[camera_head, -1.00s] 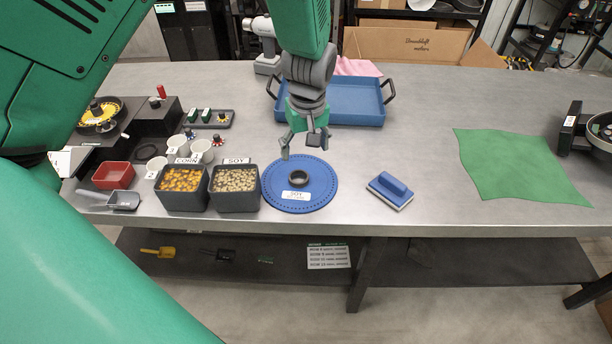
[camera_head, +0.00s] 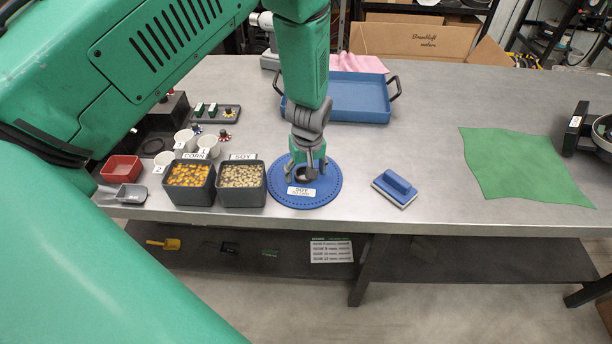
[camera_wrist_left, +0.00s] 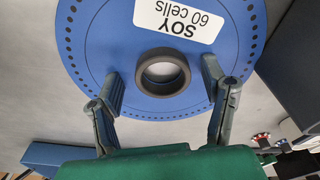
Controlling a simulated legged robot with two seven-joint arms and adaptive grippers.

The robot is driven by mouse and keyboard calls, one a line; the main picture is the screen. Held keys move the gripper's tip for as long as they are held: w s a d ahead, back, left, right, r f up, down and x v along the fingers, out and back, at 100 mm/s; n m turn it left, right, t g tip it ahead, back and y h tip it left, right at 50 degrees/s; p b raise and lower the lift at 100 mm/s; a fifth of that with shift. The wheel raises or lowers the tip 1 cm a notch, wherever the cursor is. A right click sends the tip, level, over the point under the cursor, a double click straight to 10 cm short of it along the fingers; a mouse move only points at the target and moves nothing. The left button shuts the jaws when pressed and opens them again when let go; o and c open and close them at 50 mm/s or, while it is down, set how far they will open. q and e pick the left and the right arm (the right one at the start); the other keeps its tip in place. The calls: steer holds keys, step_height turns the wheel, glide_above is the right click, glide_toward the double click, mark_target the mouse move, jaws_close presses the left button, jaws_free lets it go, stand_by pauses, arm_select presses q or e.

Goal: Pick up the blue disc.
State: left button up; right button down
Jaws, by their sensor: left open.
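The blue disc (camera_head: 318,200) lies flat on the metal table, with a ring of small holes near its rim and a white "SOY" label. It also shows in the left wrist view (camera_wrist_left: 112,50), with a dark raised hub (camera_wrist_left: 163,72) at its centre. My left gripper (camera_head: 307,174) is over the disc, pointing down at the hub. In the left wrist view its two fingers (camera_wrist_left: 165,88) are open, one on each side of the hub and apart from it. In the head view the fingers partly hide the hub. My right gripper is not in view.
Bins of corn (camera_head: 189,184) and soy (camera_head: 241,184) stand just left of the disc. A blue-handled block (camera_head: 395,188) lies to its right, a blue tray (camera_head: 358,98) behind. A green cloth (camera_head: 520,170) lies farther right. The table between block and cloth is clear.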

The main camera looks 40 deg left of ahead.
arm_select(q)
steer(key=shift+c, duration=0.4)
steer(key=shift+s+a, duration=0.1)
steer(key=shift+s, duration=0.05)
steer(key=c, duration=1.2)
